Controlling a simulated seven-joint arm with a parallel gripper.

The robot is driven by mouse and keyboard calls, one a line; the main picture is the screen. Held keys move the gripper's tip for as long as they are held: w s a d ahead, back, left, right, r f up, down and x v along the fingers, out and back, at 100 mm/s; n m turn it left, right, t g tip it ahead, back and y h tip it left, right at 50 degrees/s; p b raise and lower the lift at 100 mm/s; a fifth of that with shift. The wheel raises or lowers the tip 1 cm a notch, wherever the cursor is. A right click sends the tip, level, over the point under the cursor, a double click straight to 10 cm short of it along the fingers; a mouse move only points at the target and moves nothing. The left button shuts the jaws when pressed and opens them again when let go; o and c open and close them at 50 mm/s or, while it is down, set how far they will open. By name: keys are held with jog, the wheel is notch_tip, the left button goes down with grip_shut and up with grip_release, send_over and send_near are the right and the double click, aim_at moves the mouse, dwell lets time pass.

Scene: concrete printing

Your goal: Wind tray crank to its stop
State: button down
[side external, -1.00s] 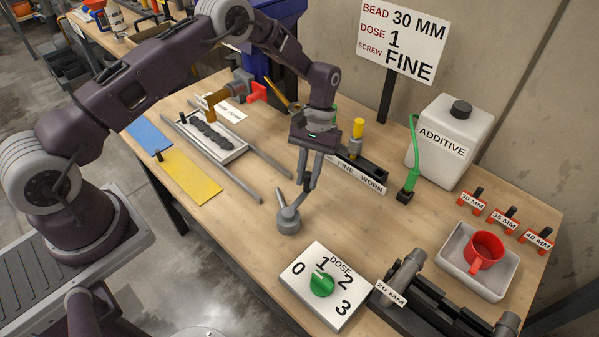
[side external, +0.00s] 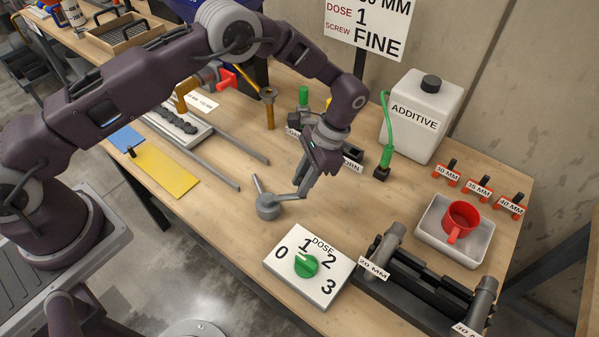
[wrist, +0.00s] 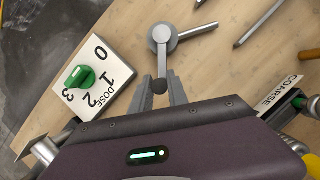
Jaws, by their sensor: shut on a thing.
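The grey crank hub (side external: 268,207) stands on the bench behind the dose board. Its arm reaches right to my gripper (side external: 303,194). In the wrist view my gripper (wrist: 160,88) is shut on the dark crank knob (wrist: 159,86), with the crank arm running from it to the hub (wrist: 162,38). A second grey bar (side external: 257,184) leans out from the hub; it also shows in the wrist view (wrist: 198,31), and I cannot tell whether it is the stop. The pale tray (side external: 201,138), carrying a dark wavy bead, sits between two rails at the far left.
The dose board (side external: 285,272) with a green knob is in front of the crank. Black cradles with grey cylinders (side external: 385,243) stand to the right. Two rails (side external: 215,174) end left of the hub. The additive jug (side external: 415,125) and red cup (side external: 461,218) are farther off.

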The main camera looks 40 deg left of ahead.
jog(key=shift+s+d+m+t+y, duration=0.4)
jog(key=shift+s+m, duration=0.65)
jog(key=shift+m, duration=0.45)
jog(key=shift+s+d+m+t+y, duration=0.45)
jog(key=shift+s+m, duration=0.55)
jog(key=shift+m, duration=0.5)
jog(key=shift+s+d+m+t+y, duration=0.25)
jog(key=shift+s+d+m+t, duration=0.25)
jog(key=shift+s+m, duration=0.8)
jog(key=shift+w+a+m, duration=0.15)
jog(key=shift+m, duration=0.15)
jog(key=c, duration=1.3)
grip_release()
jog(key=shift+w, duration=0.1)
jog(key=v, duration=0.7)
